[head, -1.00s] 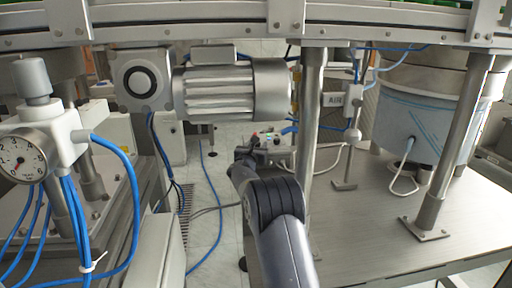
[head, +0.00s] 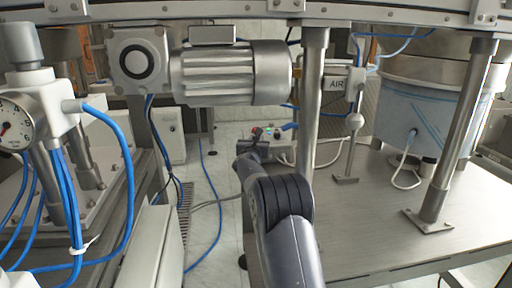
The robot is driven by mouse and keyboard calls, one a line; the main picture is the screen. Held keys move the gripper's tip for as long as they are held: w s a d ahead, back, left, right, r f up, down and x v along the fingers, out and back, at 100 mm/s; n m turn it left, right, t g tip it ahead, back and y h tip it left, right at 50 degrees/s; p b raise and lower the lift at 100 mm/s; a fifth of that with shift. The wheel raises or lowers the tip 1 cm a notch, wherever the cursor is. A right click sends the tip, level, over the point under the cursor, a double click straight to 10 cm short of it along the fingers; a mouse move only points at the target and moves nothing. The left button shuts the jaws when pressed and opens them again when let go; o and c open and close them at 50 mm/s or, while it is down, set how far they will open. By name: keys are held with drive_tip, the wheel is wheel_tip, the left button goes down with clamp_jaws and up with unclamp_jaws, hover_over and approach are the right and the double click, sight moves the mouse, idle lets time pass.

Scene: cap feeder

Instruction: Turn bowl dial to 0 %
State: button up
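A small pale control box (head: 285,153) sits low behind the table, in the middle of the head view. It has a green light, a reddish spot and a dark round part on top. These are too small to tell which is the bowl dial, and no scale or setting is readable. My gripper (head: 256,136) is small and dark at the far end of my arm, in front of the box's left side. It overlaps the box in the picture, and I cannot tell if it touches. Its fingers are too small to tell open from shut.
A steel post (head: 311,95) stands right of my arm, and a motor (head: 232,75) hangs above under the conveyor rail. The steel table (head: 385,215) carries a bowl feeder (head: 420,110) and an AIR valve (head: 337,85). A gauge (head: 17,122) is at left. Blue hoses cross the floor.

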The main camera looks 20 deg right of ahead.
drive_tip(key=shift+n+t+y+b, duration=0.3)
drive_tip(key=shift+y+b, duration=0.1)
drive_tip(key=shift+b, duration=0.05)
drive_tip(key=o, duration=1)
drive_tip(key=shift+s, duration=0.1)
drive_tip(key=b+v, duration=0.1)
drive_tip(key=v, duration=0.9)
drive_tip(key=shift+s+a, duration=0.2)
drive_tip(key=shift+s, duration=0.1)
